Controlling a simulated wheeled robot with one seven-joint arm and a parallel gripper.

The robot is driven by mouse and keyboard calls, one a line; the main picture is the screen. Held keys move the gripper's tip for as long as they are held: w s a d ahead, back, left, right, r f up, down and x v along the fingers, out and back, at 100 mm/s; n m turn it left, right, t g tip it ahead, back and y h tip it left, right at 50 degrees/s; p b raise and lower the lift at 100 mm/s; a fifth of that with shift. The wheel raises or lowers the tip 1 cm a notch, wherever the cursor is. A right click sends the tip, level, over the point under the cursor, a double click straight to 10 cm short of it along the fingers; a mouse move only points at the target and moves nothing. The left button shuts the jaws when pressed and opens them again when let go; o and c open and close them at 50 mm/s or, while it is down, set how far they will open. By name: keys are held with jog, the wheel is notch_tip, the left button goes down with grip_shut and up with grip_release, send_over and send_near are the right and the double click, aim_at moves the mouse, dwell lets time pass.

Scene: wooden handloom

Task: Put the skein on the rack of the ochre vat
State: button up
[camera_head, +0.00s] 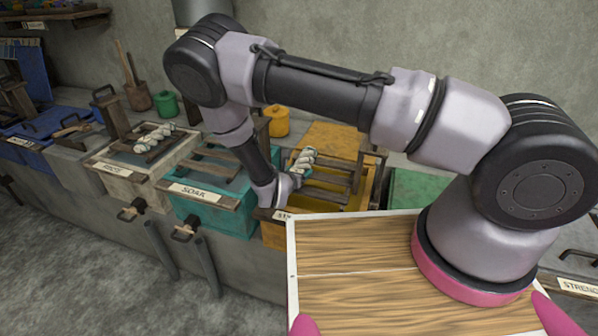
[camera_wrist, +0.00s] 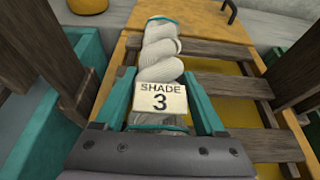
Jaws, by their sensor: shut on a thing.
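My gripper (camera_wrist: 162,98) is shut on a pale twisted skein (camera_wrist: 160,55). The skein has teal ends and a tag (camera_wrist: 160,98) reading "SHADE 3". It also shows in the head view (camera_head: 303,160), at the left side of the ochre vat (camera_head: 273,236). The vat's rack (camera_wrist: 222,86) has dark wooden slats, running left to right in the wrist view. The skein lies across the line of the slats, over their left ends. I cannot tell whether it touches them. My gripper (camera_head: 291,178) is partly hidden by my wrist in the head view.
The teal "SOAK" vat (camera_head: 213,214) stands left of the ochre vat. Further left, a pale vat (camera_head: 125,184) has another skein (camera_head: 154,137) on its rack. A green vat (camera_head: 420,190) is on the right. Dark upright posts (camera_wrist: 38,45) flank the rack.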

jog(key=shift+f, duration=0.15)
jog(key=o, duration=1.5)
